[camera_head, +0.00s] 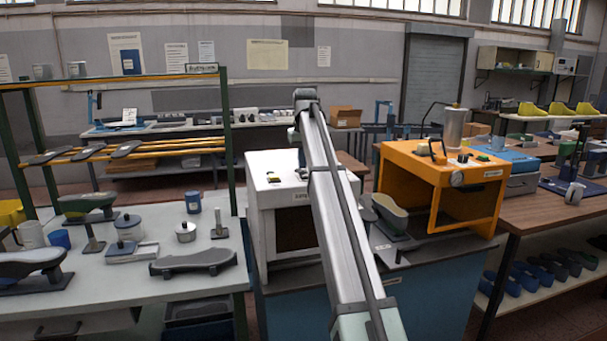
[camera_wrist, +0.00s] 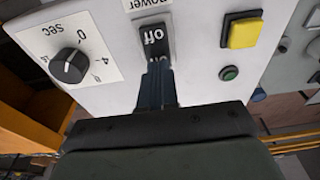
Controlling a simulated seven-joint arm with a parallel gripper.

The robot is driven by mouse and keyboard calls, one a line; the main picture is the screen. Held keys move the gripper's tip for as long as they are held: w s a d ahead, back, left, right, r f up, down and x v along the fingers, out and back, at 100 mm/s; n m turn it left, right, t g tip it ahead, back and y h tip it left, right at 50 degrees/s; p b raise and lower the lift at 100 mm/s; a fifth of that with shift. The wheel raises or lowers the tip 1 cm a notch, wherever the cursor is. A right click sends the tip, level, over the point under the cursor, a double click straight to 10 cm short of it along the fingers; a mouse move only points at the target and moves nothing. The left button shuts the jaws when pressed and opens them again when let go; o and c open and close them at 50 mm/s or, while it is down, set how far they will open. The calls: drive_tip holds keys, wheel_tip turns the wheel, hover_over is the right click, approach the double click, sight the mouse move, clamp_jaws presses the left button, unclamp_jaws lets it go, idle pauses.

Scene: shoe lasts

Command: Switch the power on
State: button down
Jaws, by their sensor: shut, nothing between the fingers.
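The power switch (camera_wrist: 155,42) is a black rocker on a white panel (camera_wrist: 198,45), under a "power" label in the wrist view. Its upper half reads "off"; the lower half, with part of "on" showing, is mostly covered by my fingers. My gripper (camera_wrist: 159,68) is shut and empty, with its tips at that lower half. They look touching or very close; I cannot tell whether the rocker is tipped. In the head view, my arm reaches over a white machine (camera_head: 262,225), and the switch and fingertips cannot be made out.
A black dial (camera_wrist: 69,66) is left of the switch. A yellow button (camera_wrist: 243,33) and a small green button or lamp (camera_wrist: 229,73) are on its right. In the head view, an orange machine (camera_head: 405,168) stands right of the white one, with a shoe last (camera_head: 390,212) between.

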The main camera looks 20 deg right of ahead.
drive_tip(key=shift+f, duration=0.55)
idle(0.4)
drive_tip(key=shift+r, duration=0.1)
drive_tip(key=shift+r, duration=3.45)
